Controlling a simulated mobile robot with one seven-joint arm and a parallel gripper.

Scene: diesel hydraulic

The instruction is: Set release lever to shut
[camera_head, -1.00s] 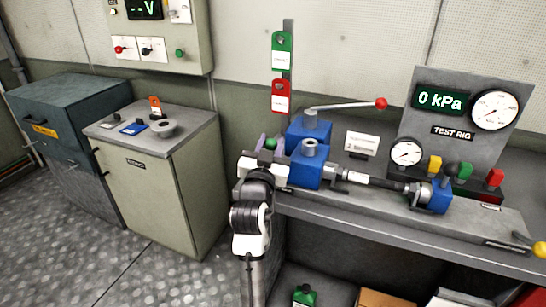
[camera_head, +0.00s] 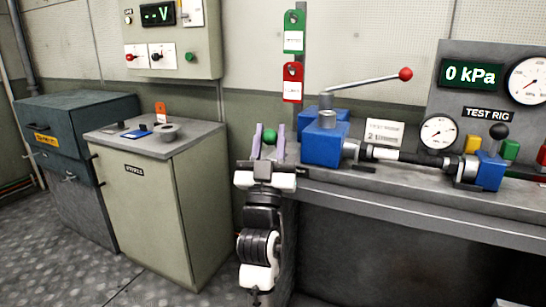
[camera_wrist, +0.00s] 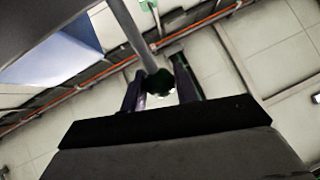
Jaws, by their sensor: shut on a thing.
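My gripper (camera_head: 269,143) stands upright at the left end of the blue pump block (camera_head: 325,140). Its two purple fingers are on either side of a green knob (camera_head: 270,137) and are shut on it. In the wrist view, a grey rod (camera_wrist: 130,30) runs down to this dark green knob (camera_wrist: 160,82) between the fingers. It looks like the release lever's handle; no label on it can be read. The lever's root at the block is hidden in the head view.
A long lever with a red knob (camera_head: 405,74) reaches right above the pump block. A hose (camera_head: 395,155) leads to a second blue block (camera_head: 486,172) with a black knob. Red and green tags (camera_head: 293,40) hang behind. A cabinet (camera_head: 165,200) stands left.

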